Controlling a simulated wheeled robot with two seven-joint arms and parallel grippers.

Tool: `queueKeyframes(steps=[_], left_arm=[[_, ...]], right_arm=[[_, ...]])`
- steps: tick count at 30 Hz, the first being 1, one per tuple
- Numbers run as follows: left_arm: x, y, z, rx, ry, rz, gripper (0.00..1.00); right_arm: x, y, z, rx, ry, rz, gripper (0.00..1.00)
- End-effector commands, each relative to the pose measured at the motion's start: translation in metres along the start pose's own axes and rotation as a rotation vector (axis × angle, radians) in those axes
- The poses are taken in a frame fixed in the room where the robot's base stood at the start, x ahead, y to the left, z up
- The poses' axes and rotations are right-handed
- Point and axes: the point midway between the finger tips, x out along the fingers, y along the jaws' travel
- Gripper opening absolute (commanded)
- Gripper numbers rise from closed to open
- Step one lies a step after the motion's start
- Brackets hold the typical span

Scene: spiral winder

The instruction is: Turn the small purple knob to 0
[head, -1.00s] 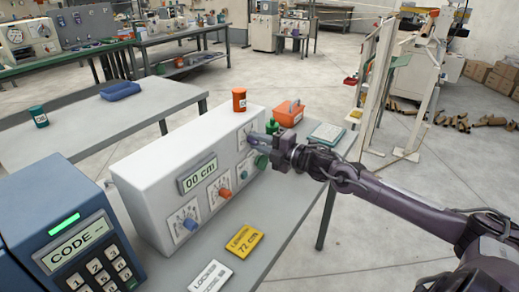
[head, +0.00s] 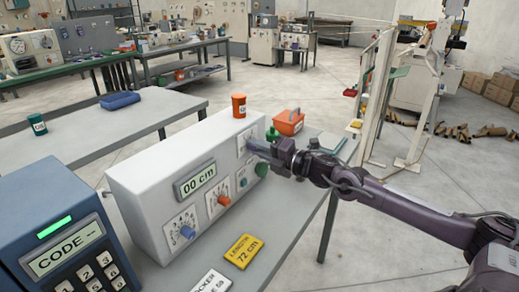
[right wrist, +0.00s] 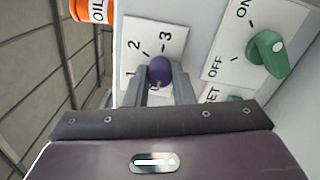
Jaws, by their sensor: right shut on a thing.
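The small purple knob (right wrist: 160,70) sits on a white dial plate (right wrist: 145,42) in the right wrist view. The digits 1, 2 and 3 show on the plate; a 0 is not visible, and I cannot read where the knob points. My right gripper (right wrist: 160,85) is shut on the knob, one grey finger on each side. In the head view the right gripper (head: 253,147) is at the far right end of the white machine's front (head: 150,195) and hides the knob. My left gripper is not in view.
A green ON/OFF knob (right wrist: 268,50) is close beside the gripper. Orange (head: 223,200) and blue (head: 187,232) knobs sit further left, below the "00 cm" display (head: 195,180). A blue code keypad (head: 65,240) is at left.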

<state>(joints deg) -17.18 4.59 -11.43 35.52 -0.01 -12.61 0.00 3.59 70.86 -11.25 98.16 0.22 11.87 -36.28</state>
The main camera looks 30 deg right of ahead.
Motion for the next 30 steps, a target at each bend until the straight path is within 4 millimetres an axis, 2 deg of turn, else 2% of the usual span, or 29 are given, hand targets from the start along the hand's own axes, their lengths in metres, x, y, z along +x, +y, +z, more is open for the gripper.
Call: queueKeyframes(steps=[1,2,7,17,30], left_arm=[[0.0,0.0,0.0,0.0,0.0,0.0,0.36],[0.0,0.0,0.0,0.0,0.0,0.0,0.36],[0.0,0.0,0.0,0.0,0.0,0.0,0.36],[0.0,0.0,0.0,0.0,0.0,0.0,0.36],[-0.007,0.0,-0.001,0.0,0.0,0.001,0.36]], right_arm=[[0.0,-0.001,0.0,-0.001,0.001,-0.001,0.0],[0.0,-0.001,0.0,0.0,0.001,-0.001,0.23],[0.0,-0.001,0.0,0.0,0.001,-0.001,0.44],[-0.002,-0.001,0.0,0.001,0.0,-0.002,0.44],[-0.03,-0.001,-0.001,0.001,0.003,-0.007,0.44]])
